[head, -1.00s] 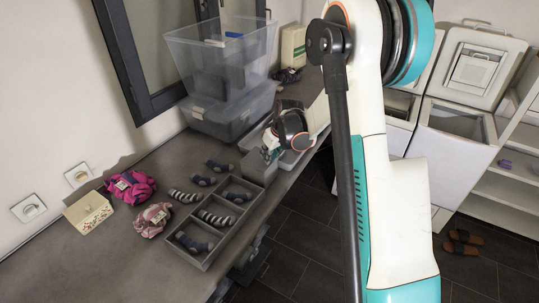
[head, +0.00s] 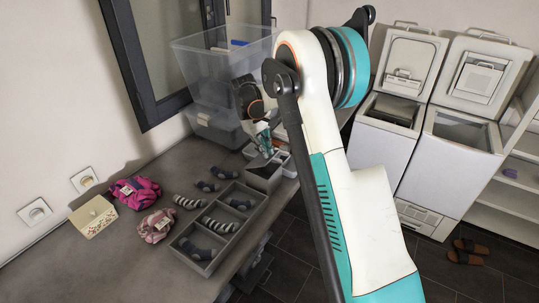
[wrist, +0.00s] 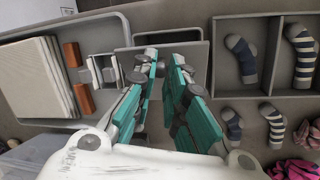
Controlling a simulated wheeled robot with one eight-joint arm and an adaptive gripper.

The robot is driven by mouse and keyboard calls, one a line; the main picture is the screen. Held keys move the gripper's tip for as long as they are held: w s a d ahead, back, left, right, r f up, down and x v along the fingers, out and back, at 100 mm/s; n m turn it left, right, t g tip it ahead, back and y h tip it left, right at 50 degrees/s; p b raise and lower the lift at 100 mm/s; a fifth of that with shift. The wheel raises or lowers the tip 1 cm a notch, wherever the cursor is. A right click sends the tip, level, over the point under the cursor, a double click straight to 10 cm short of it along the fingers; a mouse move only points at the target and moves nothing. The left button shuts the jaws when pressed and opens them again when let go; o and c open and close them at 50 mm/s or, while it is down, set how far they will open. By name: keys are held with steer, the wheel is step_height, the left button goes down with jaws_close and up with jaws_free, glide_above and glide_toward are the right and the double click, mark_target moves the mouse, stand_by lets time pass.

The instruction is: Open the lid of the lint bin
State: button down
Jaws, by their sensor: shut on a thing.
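The lint bin (head: 262,178) is a small grey box at the far end of the divided sock tray, near the counter's front edge. My gripper (head: 264,148) reaches down over it from behind. In the wrist view the bin's grey lid (wrist: 196,57) lies below and ahead of the fingers, with a narrower raised strip at its far side. My gripper (wrist: 166,58) is shut on the lid, with its teal fingers on either side of the grip point.
The divided sock tray (head: 187,267) holds striped and dark socks, with more socks beside it. Stacked clear tubs (head: 192,62) stand behind the bin. Two toploaders (head: 384,140) stand across the floor.

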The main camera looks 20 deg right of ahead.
steer(key=shift+w+a+r+g+h+b, duration=0.15)
steer(key=shift+w+a+r+g+h, duration=0.1)
steer(key=shift+w+a+g+h, duration=0.3)
steer(key=shift+w+a+r+g+h+b, duration=0.1)
steer(key=shift+w+a+r+g+h, duration=0.2)
steer(key=shift+w+g, duration=0.35)
steer(key=shift+w+a+r+g+h+b, duration=0.2)
steer(key=shift+w+a+g+h, duration=0.2)
steer(key=shift+w+g, duration=0.2)
steer(key=c, duration=1.5)
jaws_free()
steer(key=shift+w+f, duration=0.1)
steer(key=shift+c, duration=0.2)
steer(key=v, duration=1.2)
